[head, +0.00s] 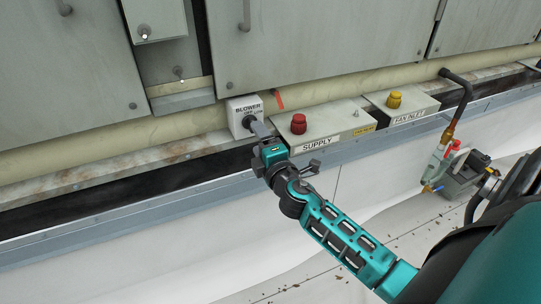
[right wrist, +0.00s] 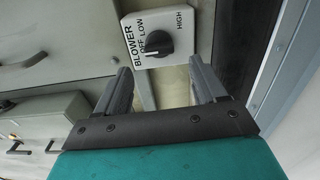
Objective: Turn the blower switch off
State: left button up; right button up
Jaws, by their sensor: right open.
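The blower switch is a white box (head: 239,104) with a black rotary knob (right wrist: 157,44), on the ledge below the grey panels in the head view. In the right wrist view its face reads BLOWER, OFF, LOW and HIGH. I cannot tell for sure which label the knob points to. My right gripper (head: 257,130) is at the front of the box in the head view. In the right wrist view its two fingers (right wrist: 160,76) are apart, with the knob just beyond the gap between their tips and nothing held. My left gripper is not in view.
Right of the switch stands the SUPPLY box (head: 335,125) with a red button (head: 298,123), then the FAN INLET box (head: 413,101) with a yellow button (head: 394,99). A beige pipe (head: 340,88) runs behind them. A dark bent pipe (head: 461,95) rises at the right.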

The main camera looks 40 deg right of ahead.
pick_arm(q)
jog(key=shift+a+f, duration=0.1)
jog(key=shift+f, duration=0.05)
pick_arm(e)
jog(key=v, duration=0.7)
jog(key=shift+s, duration=0.2)
jog(key=s+a+f+m+g+y, duration=0.3)
jog(key=s+a+f+m+y, duration=0.1)
jog(key=s+a+f+m, duration=0.3)
jog(key=s+a+f+m+g+y, duration=0.35)
jog(key=s+a+f+m, duration=0.2)
jog(key=a, duration=0.45)
pick_arm(q)
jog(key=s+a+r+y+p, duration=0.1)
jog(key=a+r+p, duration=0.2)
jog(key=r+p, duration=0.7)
jog(key=p, duration=0.4)
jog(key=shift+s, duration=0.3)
pick_arm(e)
notch_tip(320, 180, up, 9)
jog(key=d+h, duration=0.1)
jog(key=d, duration=0.2)
jog(key=shift+s+r+m, duration=0.2)
jog(key=shift+s+m, duration=0.15)
jog(key=shift+s, duration=0.15)
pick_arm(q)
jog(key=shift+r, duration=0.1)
pick_arm(e)
jog(key=shift+h, duration=0.25)
